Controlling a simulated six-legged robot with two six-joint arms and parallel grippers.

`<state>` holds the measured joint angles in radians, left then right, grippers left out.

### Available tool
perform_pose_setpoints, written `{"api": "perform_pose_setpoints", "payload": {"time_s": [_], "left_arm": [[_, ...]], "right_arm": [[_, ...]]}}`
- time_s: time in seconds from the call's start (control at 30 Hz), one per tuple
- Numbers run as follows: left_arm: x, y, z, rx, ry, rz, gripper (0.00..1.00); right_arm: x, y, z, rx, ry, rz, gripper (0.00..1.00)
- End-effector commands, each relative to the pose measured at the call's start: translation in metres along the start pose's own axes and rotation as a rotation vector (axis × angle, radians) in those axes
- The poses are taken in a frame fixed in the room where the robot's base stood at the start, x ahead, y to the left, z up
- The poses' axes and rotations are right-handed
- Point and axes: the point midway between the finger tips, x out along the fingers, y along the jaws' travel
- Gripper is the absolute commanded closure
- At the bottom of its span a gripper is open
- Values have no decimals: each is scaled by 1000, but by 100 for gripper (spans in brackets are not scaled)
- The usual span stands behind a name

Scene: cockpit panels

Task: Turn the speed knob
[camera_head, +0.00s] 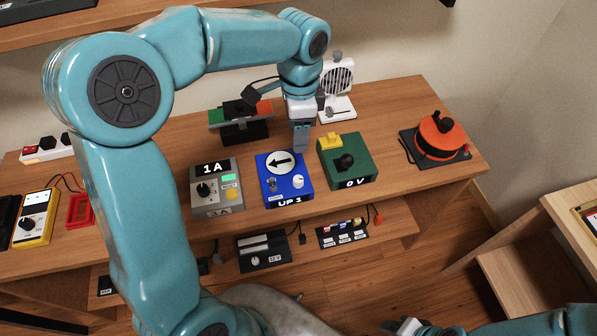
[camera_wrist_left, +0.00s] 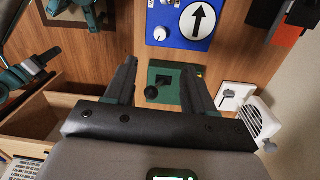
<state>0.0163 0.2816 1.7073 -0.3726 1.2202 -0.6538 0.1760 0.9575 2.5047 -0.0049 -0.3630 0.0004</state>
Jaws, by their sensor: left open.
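I see no readable label for a speed knob. The candidates are the white knob (camera_head: 298,182) on the blue box (camera_head: 284,180), the black round knob (camera_head: 345,161) on the green "0 V" box (camera_head: 362,178), and a small control on the white fan's base (camera_head: 345,106). My right gripper (camera_head: 405,326) shows only partly at the bottom edge.
A grey "1A" box (camera_head: 215,186) stands left of the blue box. An orange reel (camera_head: 442,138) sits at the right, and a dark stand (camera_head: 240,122) at the back. A yellow meter (camera_head: 35,220) lies at the left. A lower shelf holds more panels (camera_head: 263,250).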

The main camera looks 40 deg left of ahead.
Motion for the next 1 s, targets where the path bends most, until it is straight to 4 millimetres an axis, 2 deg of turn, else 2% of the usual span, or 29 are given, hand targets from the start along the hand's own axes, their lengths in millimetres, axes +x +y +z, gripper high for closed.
{"api": "perform_pose_setpoints", "payload": {"time_s": [0.1,0.2,0.3,0.37,0.47,0.57,1.0], "left_arm": [[0,1,3,-337,-8,-9,46],[1,3,3,-579,-5,-23,46],[3,6,2,-736,7,-40,46],[5,8,-2,-726,24,-51,46],[6,10,-4,-717,31,-54,46],[18,9,-4,-715,27,-53,46],[119,4,-5,-715,26,-50,46]], "right_arm": [[7,2,0,0,0,0,57],[15,5,0,0,0,0,57],[26,10,0,0,0,0,57],[35,13,-1,0,0,0,57],[36,13,-1,0,0,0,57],[35,13,-1,0,0,0,57],[41,15,-1,0,0,0,57]]}}
